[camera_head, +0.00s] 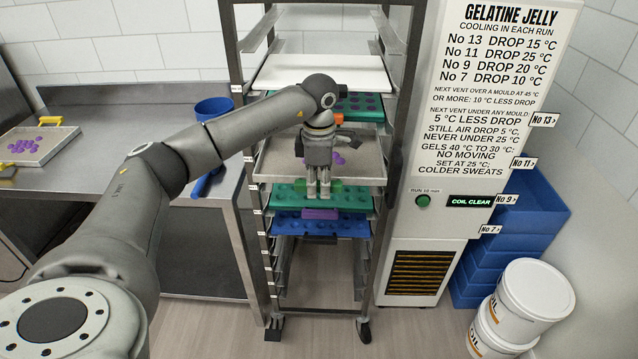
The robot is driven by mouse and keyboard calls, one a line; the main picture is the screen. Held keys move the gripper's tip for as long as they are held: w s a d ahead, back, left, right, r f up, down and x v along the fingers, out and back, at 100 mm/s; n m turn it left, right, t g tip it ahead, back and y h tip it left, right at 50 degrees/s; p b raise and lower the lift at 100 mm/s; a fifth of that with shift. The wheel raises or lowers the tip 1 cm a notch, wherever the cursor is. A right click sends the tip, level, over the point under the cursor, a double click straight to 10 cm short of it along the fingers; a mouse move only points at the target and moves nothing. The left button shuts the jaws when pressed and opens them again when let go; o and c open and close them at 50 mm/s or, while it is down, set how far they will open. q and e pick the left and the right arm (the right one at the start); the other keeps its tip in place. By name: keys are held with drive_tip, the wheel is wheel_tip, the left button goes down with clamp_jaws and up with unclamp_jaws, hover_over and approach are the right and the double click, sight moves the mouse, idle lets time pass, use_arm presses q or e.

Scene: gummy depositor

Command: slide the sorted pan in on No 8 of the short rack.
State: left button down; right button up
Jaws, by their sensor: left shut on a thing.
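A shallow grey pan (275,160) with a few purple gummies (338,158) lies level in the tall open rack (249,130), between its uprights. My left gripper (319,194) reaches over the pan from the left, fingers pointing down at its front edge. The fingers partly hide the handle and the pan's middle. I cannot read a level number on the rack, nor tell whether the pan rests fully on its runners. My right gripper is not in view.
Above the pan are a teal mould (362,108) and a white sheet (320,72). Below are a green mould (284,197) and a blue mould (290,224). Another pan (58,150) with purple gummies is on the left bench. A cooling panel (425,215) and white buckets (533,292) stand right.

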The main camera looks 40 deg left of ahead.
use_arm(q)
drive_tip(key=c, duration=1.3)
unclamp_jaws()
drive_tip(key=shift+o, duration=0.2)
wheel_tip(320, 180, up, 12)
drive_tip(key=shift+s, duration=0.1)
